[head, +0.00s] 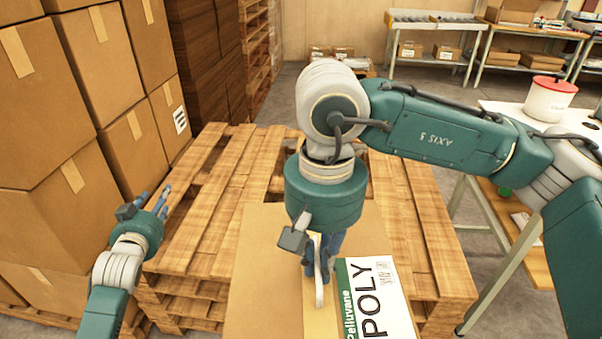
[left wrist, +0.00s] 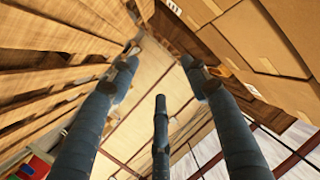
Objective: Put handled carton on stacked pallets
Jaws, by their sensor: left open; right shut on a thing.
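The handled carton (head: 262,250) is a brown box with a white handle (head: 319,285) on top and a white label reading "POLY". My right gripper (head: 322,268) is shut on the handle, its fingers partly hidden by the wrist. The carton appears over the near part of the stacked wooden pallets (head: 215,190); I cannot tell whether it touches them. My left gripper (head: 160,203) is open and empty at the left edge of the pallets. Its spread fingers (left wrist: 165,110) also show in the left wrist view, with nothing between them.
Tall stacks of brown cartons (head: 50,110) stand along the left. A white table (head: 500,118) with a red-lidded tub (head: 550,98) is at the right. Shelves (head: 435,50) stand at the back. The far pallet slats are bare.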

